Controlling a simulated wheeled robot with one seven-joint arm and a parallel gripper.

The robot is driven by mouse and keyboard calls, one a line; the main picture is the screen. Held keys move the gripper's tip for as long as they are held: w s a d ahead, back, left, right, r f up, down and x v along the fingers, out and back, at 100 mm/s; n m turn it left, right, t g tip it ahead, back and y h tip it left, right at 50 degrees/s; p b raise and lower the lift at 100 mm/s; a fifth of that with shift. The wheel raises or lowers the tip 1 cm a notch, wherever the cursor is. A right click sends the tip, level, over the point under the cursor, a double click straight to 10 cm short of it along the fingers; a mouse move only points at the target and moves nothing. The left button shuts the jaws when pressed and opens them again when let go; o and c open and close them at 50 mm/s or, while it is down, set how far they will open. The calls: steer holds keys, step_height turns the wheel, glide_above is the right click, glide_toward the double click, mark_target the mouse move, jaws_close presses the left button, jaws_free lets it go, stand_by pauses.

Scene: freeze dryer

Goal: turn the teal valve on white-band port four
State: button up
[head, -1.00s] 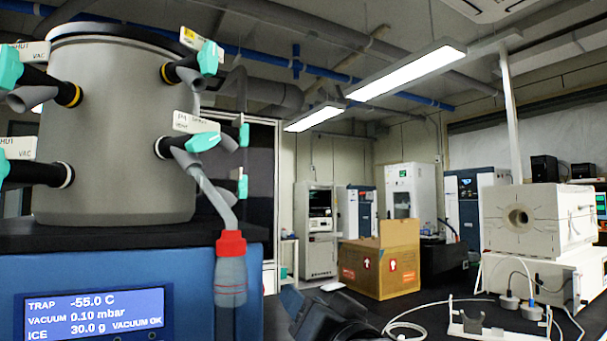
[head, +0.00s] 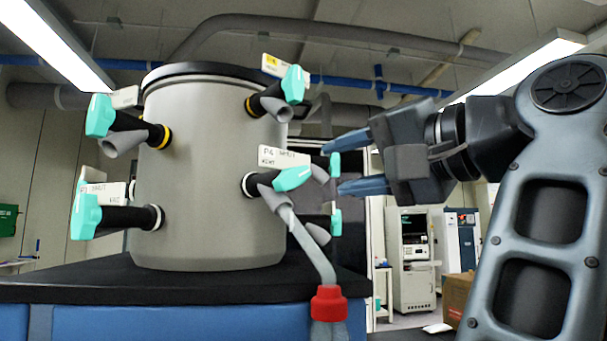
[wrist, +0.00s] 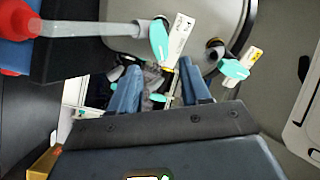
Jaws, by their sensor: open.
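The port with a white band and a P4-like label (head: 283,158) is on the lower right side of the grey drum (head: 210,175). Its teal valve (head: 293,179) slants up to the right. A clear tube (head: 312,245) runs from this port down to a red collar (head: 328,304). In the wrist view the same teal valve (wrist: 159,40) is just beyond my fingertips, beside its label. My gripper (head: 333,169) is open and empty, right of the valve, fingers pointing left towards the drum. They appear apart from the valve.
A yellow-banded port with a teal valve (head: 294,84) is above; it also shows in the wrist view (wrist: 235,69). Teal valves (head: 86,215) stick out on the drum's left. More teal handles (head: 335,165) show behind my fingers. The drum stands on a black top (head: 70,285).

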mark_target(299, 177)
steer(key=p+x, duration=0.1)
steer(key=x, duration=0.6)
steer(key=shift+w+a+p, duration=0.2)
steer(key=shift+a+p, duration=0.1)
steer(key=shift+f, duration=0.1)
jaws_close()
